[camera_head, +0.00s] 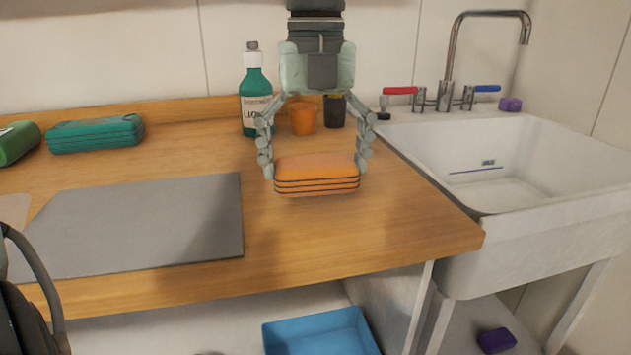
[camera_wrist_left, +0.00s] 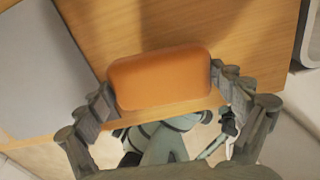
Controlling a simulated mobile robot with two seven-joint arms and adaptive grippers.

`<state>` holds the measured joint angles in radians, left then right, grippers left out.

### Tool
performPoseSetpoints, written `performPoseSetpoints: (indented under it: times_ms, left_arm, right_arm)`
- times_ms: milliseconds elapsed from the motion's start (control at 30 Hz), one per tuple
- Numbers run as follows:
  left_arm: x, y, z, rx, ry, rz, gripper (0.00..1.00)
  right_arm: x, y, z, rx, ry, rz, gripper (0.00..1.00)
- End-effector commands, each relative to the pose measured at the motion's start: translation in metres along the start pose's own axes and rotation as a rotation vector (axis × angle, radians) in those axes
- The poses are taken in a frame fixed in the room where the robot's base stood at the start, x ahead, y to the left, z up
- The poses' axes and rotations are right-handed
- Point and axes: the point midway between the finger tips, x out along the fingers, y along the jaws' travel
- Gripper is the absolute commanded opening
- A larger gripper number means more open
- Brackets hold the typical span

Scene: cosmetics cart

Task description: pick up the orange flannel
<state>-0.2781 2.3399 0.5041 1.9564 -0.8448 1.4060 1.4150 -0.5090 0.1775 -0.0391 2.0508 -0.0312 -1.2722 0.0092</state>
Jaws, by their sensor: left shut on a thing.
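The orange flannel (camera_head: 317,174) is a folded, layered block with dark edge lines. In the head view it is at the right part of the wooden counter, between the fingers of my left gripper (camera_head: 316,168). The fingers press on its left and right ends, and the gripper is shut on it from above. I cannot tell whether it rests on the wood or is slightly lifted. In the left wrist view the flannel (camera_wrist_left: 160,80) fills the space between the fingertips. My right gripper is not in view.
A grey mat (camera_head: 150,222) lies left of the flannel. A green folded flannel (camera_head: 96,134), a green bottle (camera_head: 255,100), an orange cup (camera_head: 302,118) and a dark cup (camera_head: 335,112) stand behind. A white sink (camera_head: 440,150) is at right; a blue bin (camera_head: 320,335) is below.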

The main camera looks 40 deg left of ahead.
Motion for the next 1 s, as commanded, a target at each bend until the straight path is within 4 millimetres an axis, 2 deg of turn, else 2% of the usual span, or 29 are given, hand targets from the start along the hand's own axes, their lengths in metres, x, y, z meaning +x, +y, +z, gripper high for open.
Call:
performPoseSetpoints:
  times_ms: [33, 300, 500, 700, 1000]
  left_arm:
    - [-0.013, -0.001, 0.001, 0.0, -0.006, -0.004, 0.65]
    - [-0.047, 0.057, 0.026, -0.003, -0.002, -0.008, 0.65]
    - [-0.068, 0.089, 0.04, -0.002, -0.001, -0.005, 0.65]
    - [-0.077, 0.104, 0.047, 0.0, -0.001, -0.002, 0.65]
    - [-0.078, 0.106, 0.048, 0.001, 0.0, -0.001, 0.65]
  right_arm:
    - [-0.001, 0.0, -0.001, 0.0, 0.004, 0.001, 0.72]
    - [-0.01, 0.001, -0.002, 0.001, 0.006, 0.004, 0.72]
    - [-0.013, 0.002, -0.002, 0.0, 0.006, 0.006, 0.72]
    - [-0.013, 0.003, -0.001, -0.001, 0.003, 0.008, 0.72]
    - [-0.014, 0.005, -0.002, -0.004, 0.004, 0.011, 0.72]
